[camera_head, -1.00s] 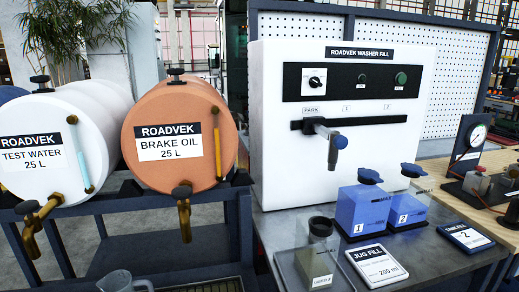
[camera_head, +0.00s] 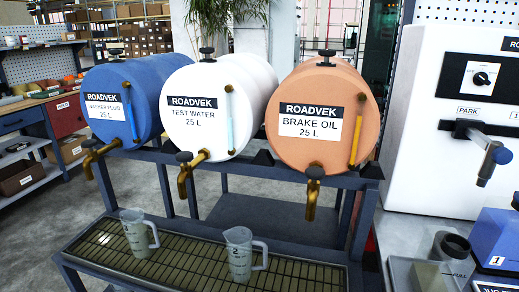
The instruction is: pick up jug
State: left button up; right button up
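Two clear measuring jugs stand upright on the slatted drip tray (camera_head: 180,275) of the barrel rack. The left jug (camera_head: 138,235) stands below the gap between the blue and white barrels, its handle to the right. The right jug (camera_head: 240,255), marked 2, stands between the white and orange barrels' taps, its handle also to the right. Both look empty, though this is hard to be sure of. Neither of my grippers is in view.
A blue washer fluid barrel (camera_head: 118,100), a white test water barrel (camera_head: 205,115) and an orange brake oil barrel (camera_head: 320,115) lie on the rack, brass taps overhanging the tray. A workbench (camera_head: 40,115) is far left.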

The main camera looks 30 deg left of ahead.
aim_at(135, 223)
jog(key=u, duration=1.8)
jog(key=z, duration=2.2)
jog(key=u, duration=2.2)
jog(key=i+j, duration=0.1)
jog(key=j, duration=0.3)
jog(key=z, duration=0.05)
